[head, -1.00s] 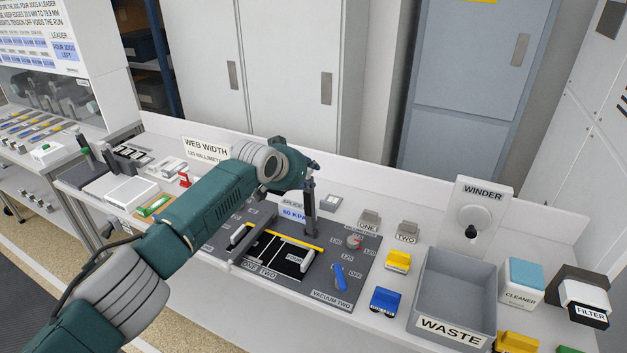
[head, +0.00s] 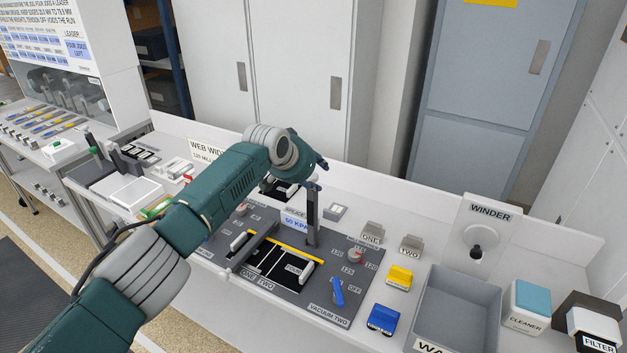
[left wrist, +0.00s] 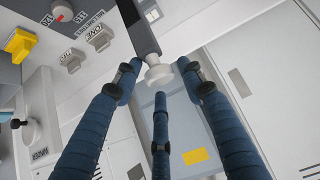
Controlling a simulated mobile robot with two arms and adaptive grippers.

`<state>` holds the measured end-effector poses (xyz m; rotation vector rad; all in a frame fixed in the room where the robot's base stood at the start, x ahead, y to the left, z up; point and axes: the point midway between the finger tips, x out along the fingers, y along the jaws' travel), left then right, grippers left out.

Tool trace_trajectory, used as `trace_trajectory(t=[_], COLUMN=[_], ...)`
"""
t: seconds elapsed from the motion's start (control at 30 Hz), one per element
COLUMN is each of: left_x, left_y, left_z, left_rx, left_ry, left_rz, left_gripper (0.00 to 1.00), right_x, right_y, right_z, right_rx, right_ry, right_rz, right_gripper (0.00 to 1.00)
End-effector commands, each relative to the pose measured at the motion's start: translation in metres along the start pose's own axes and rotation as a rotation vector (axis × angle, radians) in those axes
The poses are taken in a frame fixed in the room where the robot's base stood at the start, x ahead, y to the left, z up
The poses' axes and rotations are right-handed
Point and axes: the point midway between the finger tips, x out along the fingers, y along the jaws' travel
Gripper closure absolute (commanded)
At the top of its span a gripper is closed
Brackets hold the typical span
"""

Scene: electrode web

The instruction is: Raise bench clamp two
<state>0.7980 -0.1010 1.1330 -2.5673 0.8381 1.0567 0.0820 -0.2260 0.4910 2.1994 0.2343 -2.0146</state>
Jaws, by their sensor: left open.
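A dark clamp arm (head: 312,213) stands upright at the back of the grey splice panel (head: 325,312); it looks like bench clamp two, but I see no label on it. In the left wrist view the dark arm (left wrist: 138,28) ends in a pale knob (left wrist: 158,75). My left gripper (head: 318,174) is at the arm's top end. Its fingers (left wrist: 160,82) are open around the knob, and I cannot tell whether they touch it. A second grey bar (head: 252,246) lies low across the panel's left side. My right gripper is not in view.
The panel carries a blue lever (head: 337,291) and a red-marked dial (head: 356,255). To the right are grey blocks labelled ONE (head: 372,232) and TWO (head: 410,246), yellow (head: 399,278) and blue (head: 383,318) blocks, a waste bin (head: 455,308) and a winder (head: 488,230).

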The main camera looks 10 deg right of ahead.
Motion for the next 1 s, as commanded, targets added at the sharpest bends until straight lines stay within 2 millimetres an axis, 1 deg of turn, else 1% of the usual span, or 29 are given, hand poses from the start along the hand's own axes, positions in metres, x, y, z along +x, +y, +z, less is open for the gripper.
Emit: trace_trajectory(t=[0.03,0.2,0.33,0.43,0.5,0.63,0.77,0.83,1.0], left_x=[0.000,0.001,0.002,0.003,0.002,-0.002,-0.015,-0.024,-0.058], left_y=[-0.007,-0.008,-0.008,-0.008,-0.008,-0.008,-0.007,-0.006,-0.004], left_z=[0.001,0.004,0.006,0.007,0.008,0.008,0.006,0.006,0.000], left_rx=[0.001,-0.002,-0.003,-0.004,-0.004,-0.004,-0.003,-0.002,0.000], left_ry=[0.002,-0.004,-0.008,-0.011,-0.012,-0.012,-0.009,-0.006,0.003], left_rz=[-0.012,-0.013,-0.013,-0.014,-0.014,-0.011,-0.010,-0.011,-0.010], left_gripper=[0.68,0.68,0.68,0.68,0.68,0.68,0.68,0.68,0.68], right_x=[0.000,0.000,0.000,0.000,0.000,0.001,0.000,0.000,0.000], right_y=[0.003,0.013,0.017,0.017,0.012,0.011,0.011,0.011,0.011], right_z=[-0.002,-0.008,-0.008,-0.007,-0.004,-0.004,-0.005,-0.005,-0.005], right_rx=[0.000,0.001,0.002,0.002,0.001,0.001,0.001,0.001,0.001], right_ry=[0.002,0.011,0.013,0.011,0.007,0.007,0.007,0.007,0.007], right_rz=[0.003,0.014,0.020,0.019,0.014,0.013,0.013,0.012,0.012], right_gripper=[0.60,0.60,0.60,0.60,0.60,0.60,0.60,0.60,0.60])
